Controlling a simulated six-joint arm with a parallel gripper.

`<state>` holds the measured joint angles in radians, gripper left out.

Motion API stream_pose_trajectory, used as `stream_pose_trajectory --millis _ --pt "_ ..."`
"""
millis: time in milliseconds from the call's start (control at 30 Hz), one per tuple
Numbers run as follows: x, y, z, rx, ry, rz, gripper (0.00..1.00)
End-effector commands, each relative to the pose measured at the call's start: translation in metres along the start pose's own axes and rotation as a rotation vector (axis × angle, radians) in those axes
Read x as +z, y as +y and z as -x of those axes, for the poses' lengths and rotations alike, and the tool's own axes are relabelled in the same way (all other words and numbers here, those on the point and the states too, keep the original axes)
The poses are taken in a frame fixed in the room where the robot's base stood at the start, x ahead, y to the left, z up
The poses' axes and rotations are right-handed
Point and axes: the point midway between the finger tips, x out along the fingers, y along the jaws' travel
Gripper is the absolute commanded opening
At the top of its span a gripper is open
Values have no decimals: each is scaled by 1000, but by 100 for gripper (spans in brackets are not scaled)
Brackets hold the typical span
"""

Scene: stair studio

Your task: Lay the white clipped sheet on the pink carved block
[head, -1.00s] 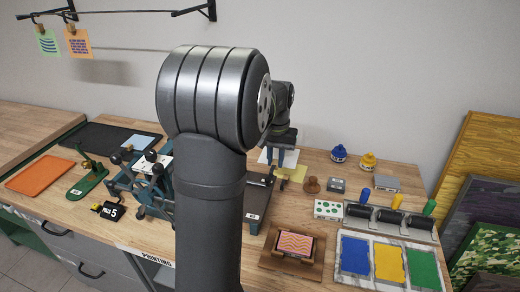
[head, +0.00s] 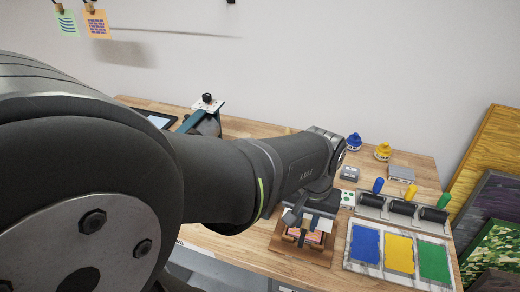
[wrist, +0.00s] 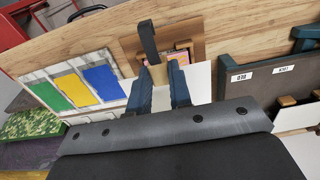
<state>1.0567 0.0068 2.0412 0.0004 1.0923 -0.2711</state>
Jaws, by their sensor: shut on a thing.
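My gripper (head: 303,226) is low over the pink carved block (head: 313,238), which sits in a brown wooden holder (head: 282,244). In the wrist view, my blue fingers (wrist: 163,88) are shut on a tan clip (wrist: 159,73) with the white sheet (wrist: 200,88). The sheet shows to both sides of the fingers. The pink block (wrist: 184,47) shows just beyond the sheet, partly covered by it and the gripper. A dark bar (wrist: 148,40) stands up in front of it. I cannot tell whether the sheet touches the block.
An ink tray (head: 350,268) with blue, yellow and green pads is right of the holder. A rack of rollers (head: 402,208) stands behind it. Blue and yellow pots (head: 354,142) are at the back. My arm hides much of the bench's left side.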

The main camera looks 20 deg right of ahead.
Motion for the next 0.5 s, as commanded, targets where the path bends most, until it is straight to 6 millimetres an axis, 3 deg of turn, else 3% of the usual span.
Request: stream_pose_trajectory --millis 500 --pt "0 0 -38 -1 -4 0 0"
